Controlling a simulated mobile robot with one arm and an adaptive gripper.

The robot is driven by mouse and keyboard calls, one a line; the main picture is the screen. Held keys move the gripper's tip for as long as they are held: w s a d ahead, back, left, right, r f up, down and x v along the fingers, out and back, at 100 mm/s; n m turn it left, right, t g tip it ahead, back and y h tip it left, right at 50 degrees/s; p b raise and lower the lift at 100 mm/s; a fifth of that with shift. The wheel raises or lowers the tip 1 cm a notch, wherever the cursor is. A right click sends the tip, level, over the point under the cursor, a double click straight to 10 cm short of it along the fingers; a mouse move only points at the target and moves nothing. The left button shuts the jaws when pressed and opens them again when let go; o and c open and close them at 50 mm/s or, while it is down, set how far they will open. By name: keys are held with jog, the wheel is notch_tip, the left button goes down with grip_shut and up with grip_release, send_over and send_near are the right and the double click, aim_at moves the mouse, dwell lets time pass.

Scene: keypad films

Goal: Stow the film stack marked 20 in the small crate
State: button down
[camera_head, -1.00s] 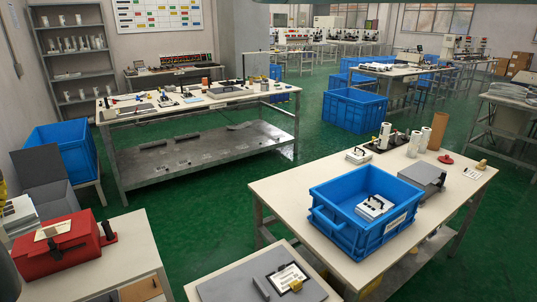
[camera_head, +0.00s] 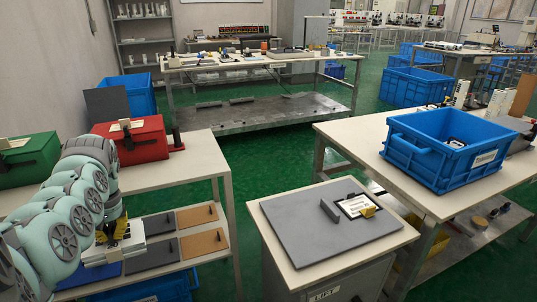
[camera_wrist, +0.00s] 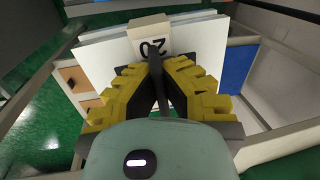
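The white film stack marked 20 (camera_wrist: 150,46) is in the wrist view, its number upside down on a light tag. My gripper (camera_wrist: 157,62) has its yellow fingers closed together on the stack's dark upright handle. In the head view, my gripper (camera_head: 112,232) points down at lower left, with the white stack (camera_head: 128,247) right under it, in front of the left table's lower shelf. I cannot tell whether the stack touches the shelf. A blue crate (camera_head: 430,165) stands on the right table, with a black-handled white item partly visible inside. Its floor is mostly hidden.
The left table (camera_head: 195,160) carries a red box (camera_head: 140,145) and a green box (camera_head: 25,160). Grey and brown handled plates lie on its shelf. A cabinet (camera_head: 320,245) with a grey plate, a dark block and a clipboard stands between left and right tables. Green floor (camera_head: 260,140) is clear behind it.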

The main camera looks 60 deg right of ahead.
jog(key=s+a+f+b, duration=0.2)
jog(key=s+f+b, duration=0.3)
jog(key=f, duration=0.7)
jog(key=s+a+f+b, duration=0.2)
jog(key=s+f+b, duration=0.4)
jog(key=f+b, duration=0.4)
jog(key=s+a+f+m+b, duration=0.1)
jog(key=s+f+b, duration=0.4)
jog(key=f, duration=1)
jog(key=a+b, duration=0.1)
jog(key=b, duration=0.1)
jog(key=shift+s+b, duration=0.2)
jog(key=shift+b, duration=0.1)
jog(key=shift+f, duration=0.15)
jog(key=shift+a+f+b, duration=0.15)
jog(key=shift+f+b, duration=2.85)
jog(key=shift+f, duration=3.45)
jog(key=shift+f, duration=0.4)
jog(key=c, duration=1.1)
grip_release()
